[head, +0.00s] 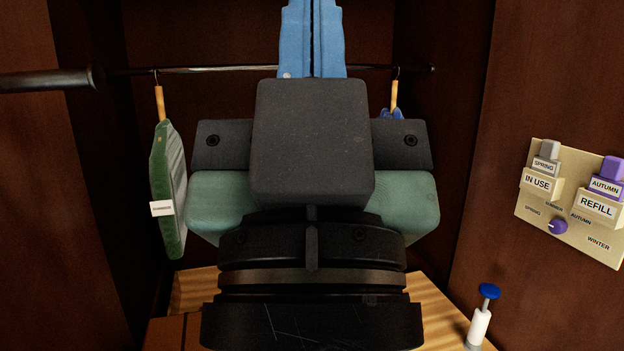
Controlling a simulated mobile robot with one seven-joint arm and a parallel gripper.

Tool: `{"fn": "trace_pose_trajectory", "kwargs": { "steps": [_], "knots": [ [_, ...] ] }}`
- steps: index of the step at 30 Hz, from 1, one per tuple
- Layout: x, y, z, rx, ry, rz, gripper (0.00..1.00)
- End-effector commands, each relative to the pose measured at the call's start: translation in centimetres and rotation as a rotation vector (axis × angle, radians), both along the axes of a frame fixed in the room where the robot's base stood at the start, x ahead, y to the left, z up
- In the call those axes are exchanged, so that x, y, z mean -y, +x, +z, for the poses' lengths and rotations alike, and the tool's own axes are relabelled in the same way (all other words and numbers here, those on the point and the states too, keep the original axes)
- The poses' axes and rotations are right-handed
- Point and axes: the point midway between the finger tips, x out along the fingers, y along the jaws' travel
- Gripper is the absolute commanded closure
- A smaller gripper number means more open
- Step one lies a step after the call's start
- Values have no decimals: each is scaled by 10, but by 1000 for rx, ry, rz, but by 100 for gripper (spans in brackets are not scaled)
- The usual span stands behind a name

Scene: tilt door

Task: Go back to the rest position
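My gripper (313,38) is in the middle of the head view, seen from behind, and points away and up. Its two light-blue fingers lie side by side with only a thin dark line between them. The fingers run to the top edge of the picture. I see nothing held between them. My dark wrist and gripper body hide the middle of the space behind. No mark of a rest position shows.
A dark rail (200,70) crosses behind the fingers. A green tagged item (168,190) hangs left; a blue item (391,114) hangs right, partly hidden. A labelled panel (570,205) is on the right wall. A blue-topped white plunger (481,322) stands lower right on a wooden surface (440,318).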

Motion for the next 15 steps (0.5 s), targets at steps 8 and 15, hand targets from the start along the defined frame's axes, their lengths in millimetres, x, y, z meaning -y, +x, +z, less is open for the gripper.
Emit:
{"fn": "trace_pose_trajectory", "kwargs": {
  "steps": [8,15],
  "knots": [
    [0,0,102,0,-1,1,100],
    [-1,0,150,-1,-1,2,100]
  ]
}}
